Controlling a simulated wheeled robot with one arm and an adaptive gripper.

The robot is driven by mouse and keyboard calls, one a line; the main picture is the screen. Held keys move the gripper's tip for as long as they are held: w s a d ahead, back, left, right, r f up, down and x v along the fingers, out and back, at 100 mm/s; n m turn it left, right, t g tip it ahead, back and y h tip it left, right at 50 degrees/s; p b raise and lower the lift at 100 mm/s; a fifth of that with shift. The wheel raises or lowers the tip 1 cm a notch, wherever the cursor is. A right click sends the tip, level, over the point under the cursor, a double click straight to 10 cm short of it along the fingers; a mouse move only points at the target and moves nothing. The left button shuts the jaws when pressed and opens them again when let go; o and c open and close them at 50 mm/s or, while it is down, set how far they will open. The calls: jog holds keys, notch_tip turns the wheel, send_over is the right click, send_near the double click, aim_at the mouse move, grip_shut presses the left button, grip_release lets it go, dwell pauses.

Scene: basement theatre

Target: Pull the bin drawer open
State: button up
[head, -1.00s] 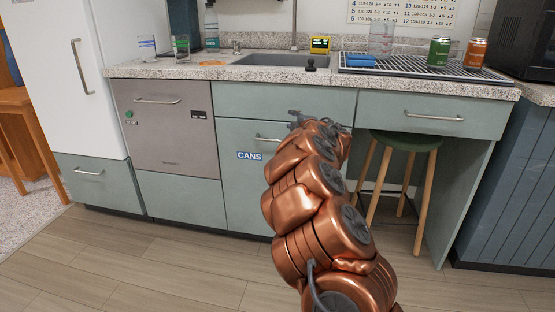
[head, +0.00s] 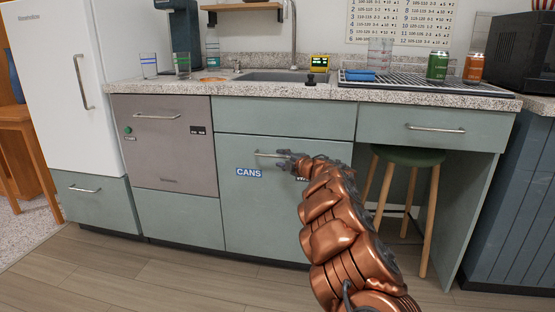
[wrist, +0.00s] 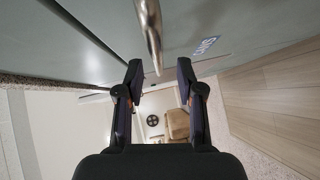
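The bin drawer (head: 262,215) is a tall grey-green front below the counter, with a blue CANS label (head: 249,173). It looks flush with the fronts beside it. Its metal bar handle (head: 266,154) runs level near the top edge; my arm hides the right part. My gripper (head: 284,157) is at that handle in the head view. In the wrist view my gripper (wrist: 160,72) is open, and the handle (wrist: 150,28) reaches in between the two fingertips. No finger clearly touches it. Part of another label beside CANS is hidden behind my gripper.
A plain drawer front (head: 285,120) sits above the bin drawer. A grey dishwasher-like panel (head: 165,150) is to the left. A green stool (head: 408,157) stands under the counter at right. The wooden floor (head: 200,275) before the cabinets is clear.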

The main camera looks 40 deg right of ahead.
aim_at(278, 157)
jog(key=shift+x, duration=1)
jog(key=shift+w+d, duration=0.1)
jog(key=shift+w, duration=0.55)
grip_shut()
